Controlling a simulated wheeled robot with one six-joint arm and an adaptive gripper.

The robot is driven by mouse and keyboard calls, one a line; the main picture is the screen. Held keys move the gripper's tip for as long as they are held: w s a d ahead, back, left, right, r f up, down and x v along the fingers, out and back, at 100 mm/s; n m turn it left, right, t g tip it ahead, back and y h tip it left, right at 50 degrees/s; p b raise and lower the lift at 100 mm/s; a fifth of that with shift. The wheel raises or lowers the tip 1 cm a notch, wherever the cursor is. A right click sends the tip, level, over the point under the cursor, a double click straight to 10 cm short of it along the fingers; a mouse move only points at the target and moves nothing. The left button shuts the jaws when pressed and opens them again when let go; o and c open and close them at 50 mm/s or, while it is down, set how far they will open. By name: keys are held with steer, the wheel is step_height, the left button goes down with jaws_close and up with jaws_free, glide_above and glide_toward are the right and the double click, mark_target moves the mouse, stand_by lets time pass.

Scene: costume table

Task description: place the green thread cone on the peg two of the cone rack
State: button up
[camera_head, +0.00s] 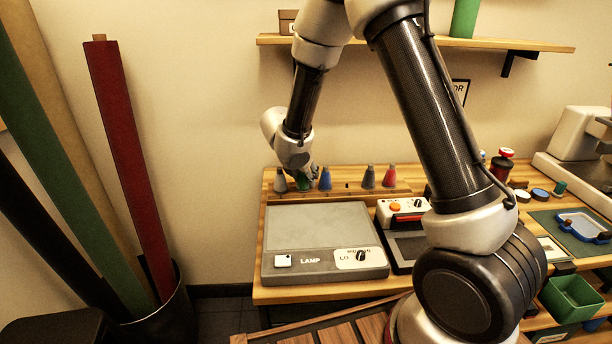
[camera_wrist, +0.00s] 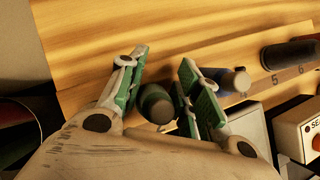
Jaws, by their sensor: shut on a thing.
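The green thread cone (camera_head: 303,183) is second from the left in the row at the cone rack (camera_head: 350,192), between a grey cone and a blue cone. My gripper (camera_head: 309,173) is shut on it from above. In the wrist view the cone's dark rounded top (camera_wrist: 157,103) shows between my green-padded fingers (camera_wrist: 160,92). The cone looks roughly upright. Its base and any peg under it are hidden, so I cannot tell whether it is seated.
The grey cone (camera_head: 280,181) and the blue cone (camera_head: 325,179) stand close on either side. A darker grey cone (camera_head: 369,177) and a red cone (camera_head: 389,177) stand further right. A grey lamp box (camera_head: 318,235) lies in front of the rack.

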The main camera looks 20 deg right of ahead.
steer(key=o, duration=0.7)
steer(key=shift+f, duration=0.1)
